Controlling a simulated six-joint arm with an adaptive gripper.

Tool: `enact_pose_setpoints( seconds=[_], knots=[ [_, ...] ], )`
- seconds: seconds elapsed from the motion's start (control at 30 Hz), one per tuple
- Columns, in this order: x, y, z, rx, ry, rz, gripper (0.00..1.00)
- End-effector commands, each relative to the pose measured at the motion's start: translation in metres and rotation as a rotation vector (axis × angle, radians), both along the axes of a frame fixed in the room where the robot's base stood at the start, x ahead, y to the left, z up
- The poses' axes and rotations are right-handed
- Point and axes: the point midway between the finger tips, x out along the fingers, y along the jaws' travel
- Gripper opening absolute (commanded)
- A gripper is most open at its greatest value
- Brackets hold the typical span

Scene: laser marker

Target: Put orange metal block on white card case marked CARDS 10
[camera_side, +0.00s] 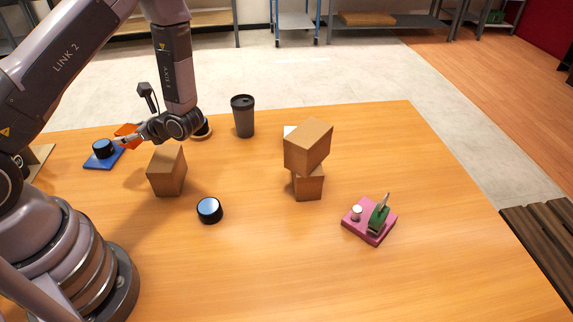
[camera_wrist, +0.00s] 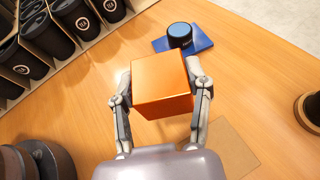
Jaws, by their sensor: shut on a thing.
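The orange metal block (camera_wrist: 162,88) is held between the two fingers of my gripper (camera_wrist: 161,82) in the wrist view. In the side view the block (camera_side: 126,129) shows only in part, at the left of the table, and my gripper (camera_side: 128,138) partly covers it. It appears raised above the table, near the blue pad. A small white surface (camera_side: 289,130) shows behind the stacked brown boxes right of centre. It may be the white card case, but most of it is hidden and no marking can be read.
Stacked brown boxes (camera_side: 308,146) stand in front of the white surface. A brown box (camera_side: 167,171), a black cylinder (camera_side: 209,210) and a dark cup (camera_side: 243,117) stand nearby. A blue pad (camera_side: 101,163) bears another cylinder. A pink base (camera_side: 369,222) is at right. The front table is clear.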

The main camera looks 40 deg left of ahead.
Motion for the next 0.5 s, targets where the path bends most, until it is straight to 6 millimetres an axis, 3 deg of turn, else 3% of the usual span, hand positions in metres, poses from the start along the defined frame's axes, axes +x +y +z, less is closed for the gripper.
enact_pose_setpoints(
  seconds=[0.17, 0.27, 0.4, 0.5],
  knots=[
    [0.074, -0.018, 0.001, 0.002, -0.004, -0.365, 0.09],
    [0.123, -0.043, 0.004, 0.001, -0.005, -0.620, 0.09],
    [0.182, -0.092, 0.012, 0.004, -0.006, -0.961, 0.09],
    [0.210, -0.128, 0.018, 0.003, -0.005, -1.160, 0.09]
  ],
)
